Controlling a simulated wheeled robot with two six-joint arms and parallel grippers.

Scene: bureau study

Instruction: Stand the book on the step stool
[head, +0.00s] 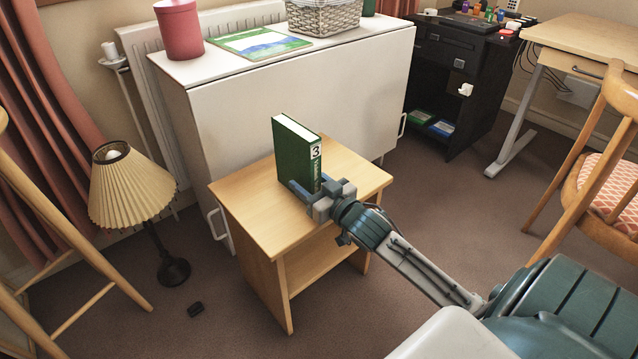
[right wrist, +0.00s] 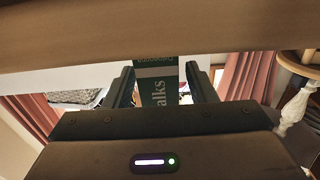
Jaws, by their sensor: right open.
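The green book (head: 296,150) stands upright on the light wood step stool (head: 246,208), its pale page edges up and its spine, marked with a 3, toward my right arm. My right gripper (head: 314,186) is low at the spine, just above the stool top, with its open fingers on either side of the book. In the right wrist view the dark green spine (right wrist: 158,88) with pale lettering shows between the two fingers (right wrist: 160,88). I cannot tell whether either finger touches the book. My left gripper is out of view.
A white cabinet (head: 290,100) stands close behind the stool, with a red canister (head: 179,30) and basket (head: 323,16) on top. Carpet is free to the right.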

